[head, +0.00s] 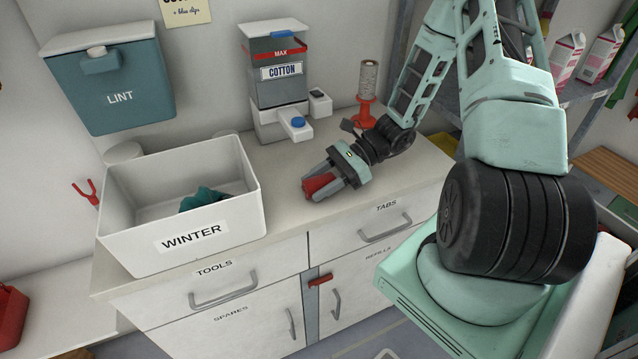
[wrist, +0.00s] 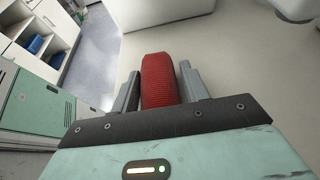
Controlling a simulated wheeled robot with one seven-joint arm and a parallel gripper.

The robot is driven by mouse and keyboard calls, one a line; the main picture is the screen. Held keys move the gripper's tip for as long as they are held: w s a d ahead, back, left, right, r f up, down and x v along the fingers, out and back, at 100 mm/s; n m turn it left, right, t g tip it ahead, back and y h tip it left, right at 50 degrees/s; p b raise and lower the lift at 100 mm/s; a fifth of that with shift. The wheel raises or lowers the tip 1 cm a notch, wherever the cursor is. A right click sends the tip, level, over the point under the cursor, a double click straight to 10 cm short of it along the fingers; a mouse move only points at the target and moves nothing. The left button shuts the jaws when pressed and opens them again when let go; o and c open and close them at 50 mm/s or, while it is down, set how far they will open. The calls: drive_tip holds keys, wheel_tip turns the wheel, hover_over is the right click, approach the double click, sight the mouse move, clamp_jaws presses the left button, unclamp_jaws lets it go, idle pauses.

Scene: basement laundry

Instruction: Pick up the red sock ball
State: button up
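The red sock ball (wrist: 161,82) is a ribbed red roll. It sits between the two fingers of my gripper (head: 325,182), over the counter right of the WINTER bin.
The white WINTER bin (head: 128,246) holds something teal. The COTTON dispenser (head: 279,95) and a red spool stand (head: 366,113) are at the back of the counter (head: 285,215). The LINT box (head: 120,100) hangs on the wall. Bare counter lies between bin and gripper.

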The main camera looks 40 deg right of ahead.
drive_tip(key=c, duration=0.4)
drive_tip(key=shift+r, duration=0.1)
